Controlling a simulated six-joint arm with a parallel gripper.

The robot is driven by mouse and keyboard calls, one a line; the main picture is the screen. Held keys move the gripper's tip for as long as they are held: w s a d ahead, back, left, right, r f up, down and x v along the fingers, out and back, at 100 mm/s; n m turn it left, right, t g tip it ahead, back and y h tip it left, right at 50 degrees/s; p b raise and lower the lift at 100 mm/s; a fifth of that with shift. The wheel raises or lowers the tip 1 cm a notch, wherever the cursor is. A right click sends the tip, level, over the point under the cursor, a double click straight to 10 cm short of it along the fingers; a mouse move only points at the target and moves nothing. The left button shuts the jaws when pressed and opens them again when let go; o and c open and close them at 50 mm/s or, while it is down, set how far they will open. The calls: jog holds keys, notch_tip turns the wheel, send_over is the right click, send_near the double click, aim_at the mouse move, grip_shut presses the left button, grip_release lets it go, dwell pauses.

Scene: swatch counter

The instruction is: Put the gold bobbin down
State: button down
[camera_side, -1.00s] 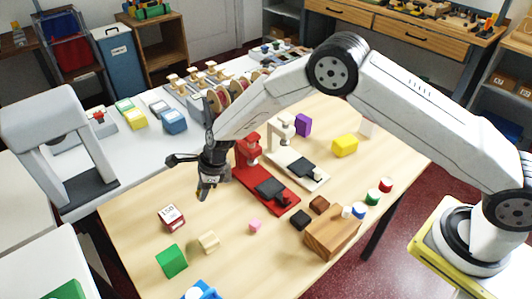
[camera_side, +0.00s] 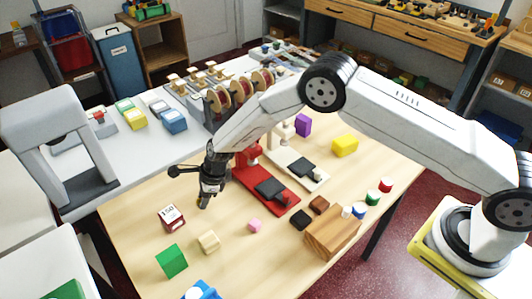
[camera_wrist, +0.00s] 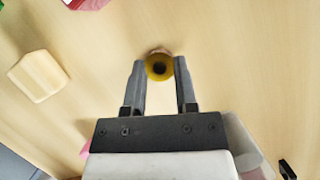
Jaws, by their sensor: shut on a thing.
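The gold bobbin (camera_wrist: 159,67) is between the fingertips of my gripper (camera_wrist: 160,72) in the wrist view, seen end-on with a dark hole in its middle. My gripper is shut on it. In the side view my gripper (camera_side: 204,202) points down over the left part of the wooden table, close to its top, left of the red stand. The bobbin is too small and hidden to make out there, and I cannot tell whether it touches the table.
The red stand (camera_side: 268,185) is to the right. A red-and-white box marked 150 (camera_side: 172,216), a beige block (camera_side: 209,242), a green block (camera_side: 171,260) and a pink block (camera_side: 255,226) lie nearer the front. Bare table lies around my gripper.

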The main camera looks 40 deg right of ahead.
jog(key=shift+c, duration=2)
grip_release()
jog(key=shift+r, duration=0.15)
jog(key=v, duration=1.2)
jog(key=shift+s+d, duration=0.1)
jog(key=shift+d, duration=0.05)
